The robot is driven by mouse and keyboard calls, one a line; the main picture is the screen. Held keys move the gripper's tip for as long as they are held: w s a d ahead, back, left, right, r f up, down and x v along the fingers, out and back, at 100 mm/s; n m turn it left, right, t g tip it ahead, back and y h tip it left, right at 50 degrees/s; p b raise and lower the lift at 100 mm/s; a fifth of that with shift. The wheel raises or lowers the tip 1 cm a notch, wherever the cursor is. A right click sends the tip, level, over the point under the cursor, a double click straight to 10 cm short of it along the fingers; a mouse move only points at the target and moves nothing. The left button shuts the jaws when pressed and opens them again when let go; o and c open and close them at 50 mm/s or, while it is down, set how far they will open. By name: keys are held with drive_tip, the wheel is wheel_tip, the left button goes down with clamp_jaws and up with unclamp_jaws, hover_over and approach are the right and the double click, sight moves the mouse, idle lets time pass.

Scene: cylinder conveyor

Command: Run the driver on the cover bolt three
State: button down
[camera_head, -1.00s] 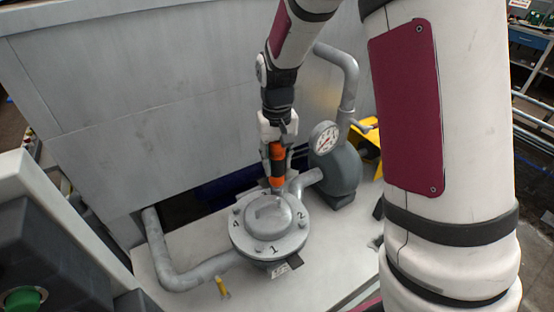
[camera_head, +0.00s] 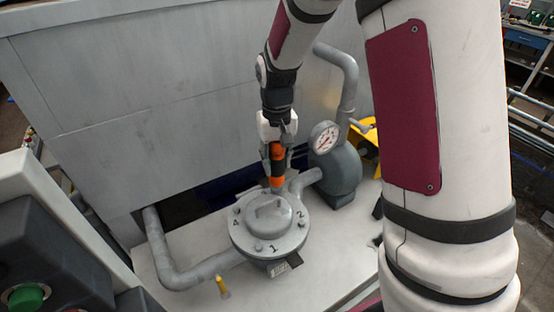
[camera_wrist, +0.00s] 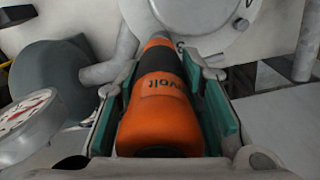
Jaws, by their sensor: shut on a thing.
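The round grey cover (camera_head: 268,215) lies flat on its flange, with the numbers 1, 2 and 4 readable around the rim. My gripper (camera_head: 277,145) is shut on an orange and black driver (camera_head: 277,182) and holds it upright over the cover's far edge. In the wrist view the driver (camera_wrist: 160,110) sits between the two green-lined fingers, its front end at the edge of the cover (camera_wrist: 200,15). Another rim bolt (camera_wrist: 242,25) shows to the right.
A pressure gauge (camera_head: 324,137) and a grey rounded pump body (camera_head: 338,172) stand close right of the driver. A grey pipe (camera_head: 185,275) bends around the left. A tall metal panel (camera_head: 150,90) rises behind. A small yellow handle (camera_head: 222,287) stands in front.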

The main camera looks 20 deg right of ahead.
sight(277, 148)
drive_tip(key=shift+r, duration=0.15)
drive_tip(key=shift+r+p, duration=0.45)
drive_tip(key=shift+r, duration=1.35)
